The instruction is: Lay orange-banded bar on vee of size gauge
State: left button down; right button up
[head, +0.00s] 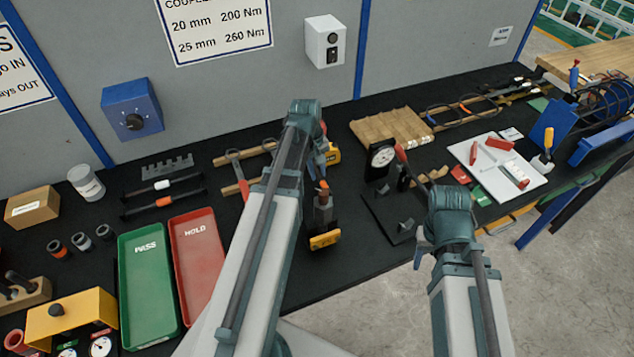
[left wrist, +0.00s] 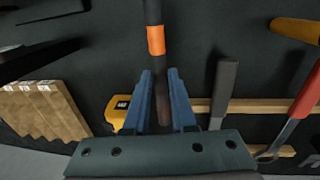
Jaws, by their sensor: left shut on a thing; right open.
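The orange-banded bar (left wrist: 155,42) is dark and runs between the two blue fingers of my left gripper (left wrist: 160,82) in the left wrist view. The gripper is shut on it below the orange band. In the head view, my left gripper (head: 322,160) is above the middle of the bench, and its forearm hides much of what lies beneath. The size gauge has a round dial (head: 382,156) and a dark base with a small vee block (head: 406,225); it stands to the right of the left gripper. My right gripper (head: 422,252) is open near the bench's front edge, its fingers hardly visible.
A green PASS tray (head: 148,290) and a red HOLD tray (head: 198,255) lie to the left. A yellow tape measure (left wrist: 122,110) and wooden strips (left wrist: 245,106) are under the left gripper. A white board (head: 497,168) lies at right.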

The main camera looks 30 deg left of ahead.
aim_at(317, 174)
pick_arm(q)
jog(key=shift+f+b, duration=1.9)
jog(key=shift+f, duration=0.05)
jog(key=shift+r, duration=0.1)
jog(key=c, duration=0.7)
grip_release()
jog(key=shift+c, duration=0.2)
jog(key=shift+s, duration=0.1)
